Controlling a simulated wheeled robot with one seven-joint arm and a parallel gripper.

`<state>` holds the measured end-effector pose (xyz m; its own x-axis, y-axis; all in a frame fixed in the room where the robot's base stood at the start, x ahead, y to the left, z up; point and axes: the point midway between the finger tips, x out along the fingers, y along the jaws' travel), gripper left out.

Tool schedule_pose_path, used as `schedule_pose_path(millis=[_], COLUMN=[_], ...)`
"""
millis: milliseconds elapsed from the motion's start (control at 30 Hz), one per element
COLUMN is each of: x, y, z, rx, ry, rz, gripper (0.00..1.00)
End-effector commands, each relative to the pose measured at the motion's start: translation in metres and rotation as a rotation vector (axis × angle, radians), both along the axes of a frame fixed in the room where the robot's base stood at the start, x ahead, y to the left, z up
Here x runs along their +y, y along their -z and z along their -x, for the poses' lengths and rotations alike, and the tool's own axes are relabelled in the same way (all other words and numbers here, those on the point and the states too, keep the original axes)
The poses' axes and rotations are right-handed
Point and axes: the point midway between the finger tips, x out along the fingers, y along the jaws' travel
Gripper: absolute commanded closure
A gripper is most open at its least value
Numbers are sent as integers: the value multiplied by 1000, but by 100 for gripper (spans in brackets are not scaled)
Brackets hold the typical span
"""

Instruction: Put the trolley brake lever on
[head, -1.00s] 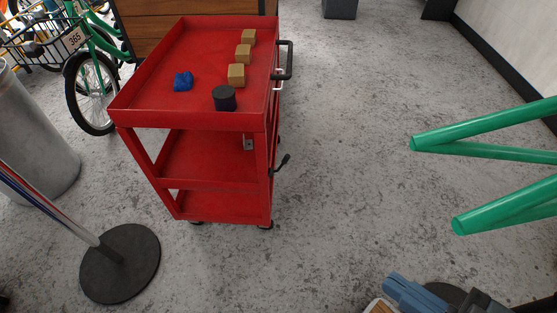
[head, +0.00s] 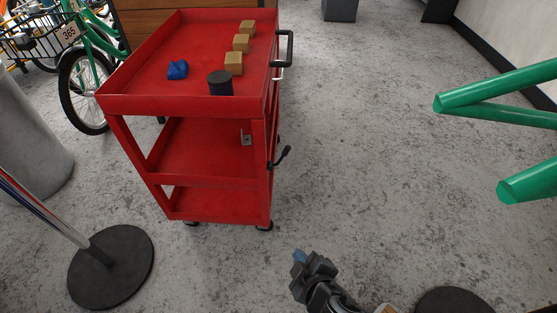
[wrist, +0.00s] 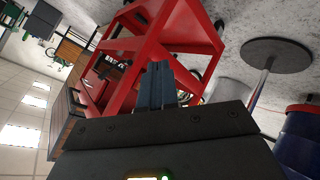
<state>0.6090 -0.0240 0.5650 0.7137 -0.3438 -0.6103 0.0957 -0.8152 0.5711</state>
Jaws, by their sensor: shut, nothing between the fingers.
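The red trolley (head: 215,182) stands left of centre in the head view. Its brake lever (head: 280,157), black with a round knob, sticks out from the right side at middle-shelf height and slants up to the right. My gripper (head: 299,256) is low in the head view, below and slightly right of the lever and apart from it. Its blue fingers are together with nothing held. In the wrist view the shut fingers (wrist: 157,85) point toward the red trolley frame (wrist: 150,45), which appears tilted. I cannot make out the lever there.
Wooden blocks (head: 234,64), a dark cylinder (head: 220,83) and a blue piece (head: 177,69) sit on the trolley's top. A black push handle (head: 289,48) is on its right. A barrier post base (head: 112,268) stands at left. Green tubes (head: 500,85) reach in at right. Floor right of the trolley is clear.

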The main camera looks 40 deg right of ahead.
Motion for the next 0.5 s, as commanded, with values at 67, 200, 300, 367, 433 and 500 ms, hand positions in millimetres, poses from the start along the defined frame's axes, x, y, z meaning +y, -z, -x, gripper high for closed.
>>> schedule_pose_path(millis=[67, 200, 300, 367, 433, 500], x=[-9, -27, -39, -46, -52, -56], y=[14, 18, 10, 2, -10, -23], z=[-33, -82, -118, -138, -158, -175], rx=[9, 18, 9, -4, -21, -42], ry=[36, 122, 196, 243, 296, 348], rz=[83, 236, 347, 409, 478, 536], gripper=[100, 100, 100, 100, 100, 100])
